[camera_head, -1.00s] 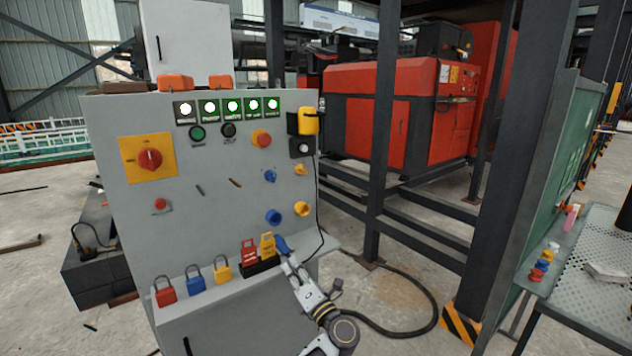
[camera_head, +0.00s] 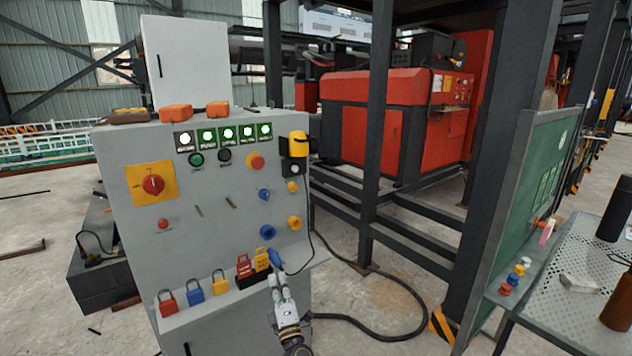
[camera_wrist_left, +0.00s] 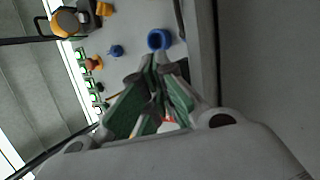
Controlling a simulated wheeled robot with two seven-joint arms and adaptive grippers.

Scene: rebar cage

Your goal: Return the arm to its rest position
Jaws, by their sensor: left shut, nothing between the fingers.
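My left gripper (camera_head: 277,279) is at the front right of the grey control cabinet (camera_head: 130,215), close to its ledge. The gripper appears just in front of a blue plug-like piece (camera_head: 276,258); I cannot tell whether they touch. In the left wrist view its two green-padded fingers (camera_wrist_left: 158,75) come together with nothing between them. The cabinet face and its blue knob (camera_wrist_left: 159,39) show beyond the fingertips. My right gripper is not in view.
Red (camera_head: 168,303), blue (camera_head: 195,292) and yellow (camera_head: 220,281) padlocks line the cabinet ledge. A black cable (camera_head: 375,332) lies on the floor to the right. A perforated table (camera_head: 550,318) stands at the right, beside a green board (camera_head: 535,190). Floor between is mostly clear.

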